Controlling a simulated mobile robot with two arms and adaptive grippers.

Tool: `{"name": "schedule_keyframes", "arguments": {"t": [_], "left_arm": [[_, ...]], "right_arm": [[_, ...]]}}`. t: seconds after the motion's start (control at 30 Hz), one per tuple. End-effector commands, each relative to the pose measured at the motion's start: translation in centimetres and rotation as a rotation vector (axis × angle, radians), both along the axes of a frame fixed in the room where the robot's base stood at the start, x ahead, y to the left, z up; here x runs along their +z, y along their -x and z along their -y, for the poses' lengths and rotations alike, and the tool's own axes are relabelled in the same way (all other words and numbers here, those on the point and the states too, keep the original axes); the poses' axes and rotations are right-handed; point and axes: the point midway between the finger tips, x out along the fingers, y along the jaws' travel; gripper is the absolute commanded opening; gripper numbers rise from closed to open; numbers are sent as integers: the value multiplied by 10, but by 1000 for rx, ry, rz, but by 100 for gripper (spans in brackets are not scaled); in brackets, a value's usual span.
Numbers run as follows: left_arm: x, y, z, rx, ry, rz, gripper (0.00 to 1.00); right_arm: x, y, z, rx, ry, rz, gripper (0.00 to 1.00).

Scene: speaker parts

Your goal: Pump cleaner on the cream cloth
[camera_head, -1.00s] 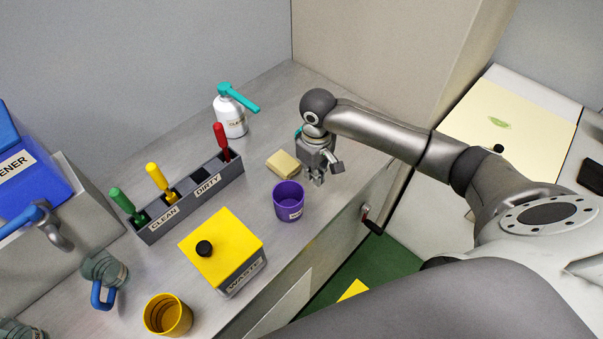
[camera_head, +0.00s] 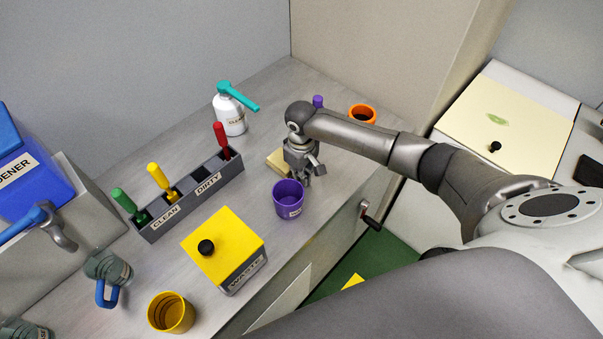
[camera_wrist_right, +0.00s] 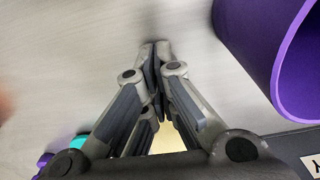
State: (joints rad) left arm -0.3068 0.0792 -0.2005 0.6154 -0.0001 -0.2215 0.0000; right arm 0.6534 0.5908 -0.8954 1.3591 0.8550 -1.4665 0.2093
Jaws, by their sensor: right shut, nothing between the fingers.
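The cleaner (camera_head: 230,115) is a white labelled pump bottle with a teal pump head, standing upright near the back wall. The cream cloth (camera_head: 275,162) looks like a small folded tan pad on the counter, partly hidden behind my right gripper (camera_head: 307,180). My right gripper is shut and empty, above the counter beside the cloth and just behind the purple cup (camera_head: 289,200). In the right wrist view, the closed fingers (camera_wrist_right: 155,50) point at bare counter, and a pale cream patch (camera_wrist_right: 165,138) shows between the finger links. My left gripper is not in view.
A grey holder (camera_head: 180,197) with green, yellow and red-handled tools stands left of the cloth. A yellow-lidded waste box (camera_head: 223,245), yellow cup (camera_head: 170,312) and orange cup (camera_head: 362,114) stand on the counter. A cream panel (camera_head: 500,120) with a green smear lies at right.

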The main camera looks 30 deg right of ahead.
Motion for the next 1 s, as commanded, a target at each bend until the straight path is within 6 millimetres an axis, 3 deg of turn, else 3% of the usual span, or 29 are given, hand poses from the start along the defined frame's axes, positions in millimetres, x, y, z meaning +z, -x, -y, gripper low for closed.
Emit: {"name": "schedule_keyframes", "arguments": {"t": [0.17, 0.5, 1.0], "left_arm": [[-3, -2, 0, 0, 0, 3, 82], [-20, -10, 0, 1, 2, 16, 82], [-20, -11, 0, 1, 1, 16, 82]], "right_arm": [[0, -8, -3, -1, -2, 3, 0], [-2, -54, -19, -2, -2, 3, 0], [1, -59, -21, -1, -1, -1, 0]]}}
